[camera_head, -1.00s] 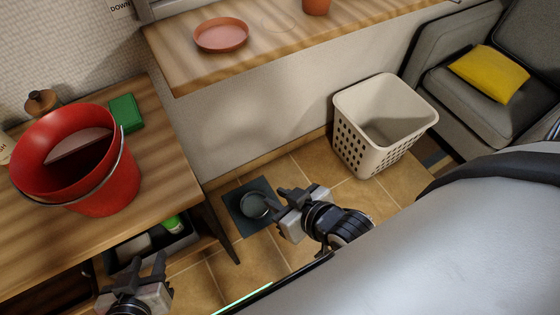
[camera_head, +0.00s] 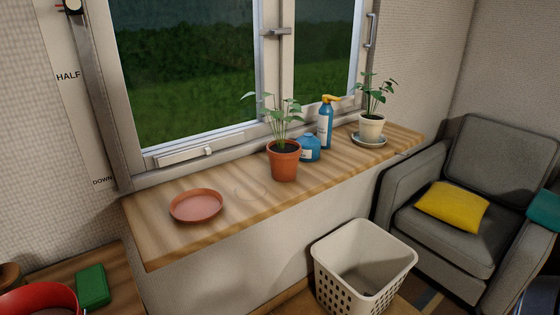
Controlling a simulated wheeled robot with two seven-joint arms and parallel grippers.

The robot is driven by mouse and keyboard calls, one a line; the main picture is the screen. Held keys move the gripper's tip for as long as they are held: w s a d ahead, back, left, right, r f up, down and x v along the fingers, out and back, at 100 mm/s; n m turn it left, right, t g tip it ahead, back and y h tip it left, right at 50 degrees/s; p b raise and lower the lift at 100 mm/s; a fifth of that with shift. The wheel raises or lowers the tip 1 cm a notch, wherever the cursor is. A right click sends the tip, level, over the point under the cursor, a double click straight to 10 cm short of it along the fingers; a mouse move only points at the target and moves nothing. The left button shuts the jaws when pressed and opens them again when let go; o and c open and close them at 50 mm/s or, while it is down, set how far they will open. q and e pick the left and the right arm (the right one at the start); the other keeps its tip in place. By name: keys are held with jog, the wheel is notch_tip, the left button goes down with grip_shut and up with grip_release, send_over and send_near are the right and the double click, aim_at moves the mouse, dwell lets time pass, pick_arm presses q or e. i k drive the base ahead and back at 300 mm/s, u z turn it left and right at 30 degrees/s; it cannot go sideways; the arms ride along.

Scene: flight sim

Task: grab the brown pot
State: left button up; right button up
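The brown pot (camera_head: 284,163) is a terracotta pot with a leafy green plant in it. It stands upright on the wooden window shelf (camera_head: 232,214), near the middle of the view. A matching terracotta saucer (camera_head: 196,206) lies empty on the shelf to the left of the pot, apart from it. Neither of my grippers shows in the head view now.
A blue round container (camera_head: 308,149) and a blue spray bottle (camera_head: 325,123) stand just right of the pot. A white potted plant (camera_head: 371,128) is farther right. Below are a beige basket (camera_head: 340,290), an armchair with a yellow cushion (camera_head: 452,206), and a red bucket (camera_head: 38,299).

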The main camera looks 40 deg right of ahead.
aim_at(284, 154)
jog(key=k, duration=0.5)
jog(key=z, duration=2.3)
jog(key=i, duration=1.5)
jog(key=u, duration=1.45)
